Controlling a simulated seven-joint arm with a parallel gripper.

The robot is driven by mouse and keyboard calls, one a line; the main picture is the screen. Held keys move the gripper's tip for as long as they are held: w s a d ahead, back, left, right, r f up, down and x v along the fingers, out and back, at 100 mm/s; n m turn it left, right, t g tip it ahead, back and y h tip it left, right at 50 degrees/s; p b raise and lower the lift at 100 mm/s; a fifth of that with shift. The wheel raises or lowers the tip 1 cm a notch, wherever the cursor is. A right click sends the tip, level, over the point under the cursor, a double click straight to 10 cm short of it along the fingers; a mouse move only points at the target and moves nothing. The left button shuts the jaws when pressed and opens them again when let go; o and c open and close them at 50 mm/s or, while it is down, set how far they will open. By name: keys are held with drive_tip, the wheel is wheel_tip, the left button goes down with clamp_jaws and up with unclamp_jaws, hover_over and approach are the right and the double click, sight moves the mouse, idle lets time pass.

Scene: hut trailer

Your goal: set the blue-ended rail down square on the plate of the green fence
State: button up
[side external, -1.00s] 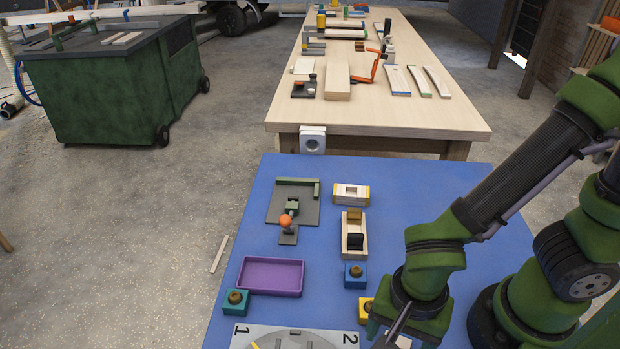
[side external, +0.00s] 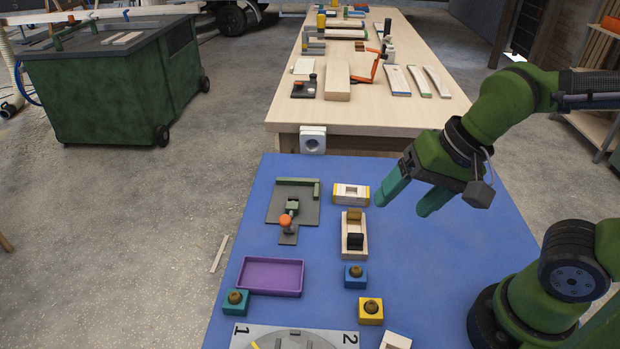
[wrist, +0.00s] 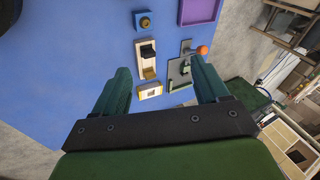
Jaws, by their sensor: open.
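The green fence (side external: 298,182) runs along the back of a dark grey plate (side external: 305,210), with a small green clamp and an orange ball knob on it. The plate also shows in the wrist view (wrist: 174,77), beyond my fingers. My gripper (side external: 402,206) is open and empty, its two teal fingers apart above the table, right of the plate and of a striped pale block. Three pale strips lie on the wooden bench; the left one (side external: 396,80) seems to have a blue near end. I cannot tell whether it is the blue-ended rail; no blue-ended rail is clear on the blue table.
Near the plate are the striped block (side external: 351,194), a wooden holder (side external: 346,248) with brown and black pieces, and a purple tray (side external: 271,262). Blue (side external: 355,281), yellow (side external: 370,319) and teal (side external: 236,309) knobbed blocks stand in front. A pale piece (side external: 395,341) is cut off below.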

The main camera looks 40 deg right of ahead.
drive_tip(key=shift+o, duration=0.4)
drive_tip(key=w+d+r+n+t, duration=0.1)
drive_tip(key=d+r+n+t, duration=0.1)
drive_tip(key=d, duration=0.4)
drive_tip(key=shift+r+n+t+h, duration=0.3)
drive_tip(key=shift+r+n+t, duration=0.1)
drive_tip(key=shift+r+n, duration=0.3)
drive_tip(key=shift+w, duration=0.1)
